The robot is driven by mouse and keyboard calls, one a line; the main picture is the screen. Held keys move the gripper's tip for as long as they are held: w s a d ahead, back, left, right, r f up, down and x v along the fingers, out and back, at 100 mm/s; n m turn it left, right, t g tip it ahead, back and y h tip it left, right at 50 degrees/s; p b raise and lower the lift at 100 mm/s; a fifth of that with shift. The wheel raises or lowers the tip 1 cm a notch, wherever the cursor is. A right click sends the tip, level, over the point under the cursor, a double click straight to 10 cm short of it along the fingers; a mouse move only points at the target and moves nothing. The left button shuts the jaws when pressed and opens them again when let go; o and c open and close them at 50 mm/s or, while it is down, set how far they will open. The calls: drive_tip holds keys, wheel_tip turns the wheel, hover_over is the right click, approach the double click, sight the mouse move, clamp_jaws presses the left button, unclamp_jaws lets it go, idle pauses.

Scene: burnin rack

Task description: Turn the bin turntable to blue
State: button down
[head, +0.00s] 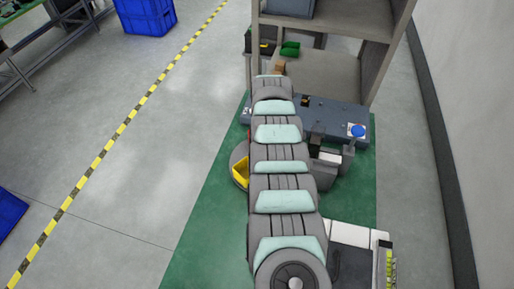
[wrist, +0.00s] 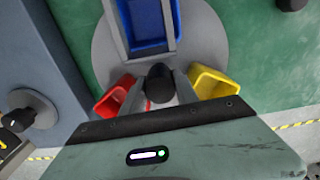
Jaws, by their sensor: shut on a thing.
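The bin turntable (wrist: 108,40) is a round grey disc with a blue bin (wrist: 150,22), a red bin (wrist: 115,98) and a yellow bin (wrist: 213,82) around a dark centre knob (wrist: 160,84). In the wrist view the blue bin is at the top, the red at lower left and the yellow at right. My gripper (wrist: 161,98) is shut on the knob, with a finger on each side. In the head view my arm hides most of the turntable; its left edge (head: 236,167) and the yellow bin (head: 241,171) show.
A blue-grey bench (head: 335,115) with a blue button (head: 357,130) stands beyond the turntable, below a shelf rack (head: 377,70). Another dark knob (wrist: 28,110) is at the left in the wrist view. Open floor (head: 140,165) lies to the left, past the green mat (head: 200,220).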

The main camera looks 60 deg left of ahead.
idle(0.3)
drive_tip(key=c, duration=1.2)
unclamp_jaws()
drive_tip(key=shift+s, duration=0.1)
wheel_tip(320, 180, up, 11)
drive_tip(key=shift+f, duration=0.15)
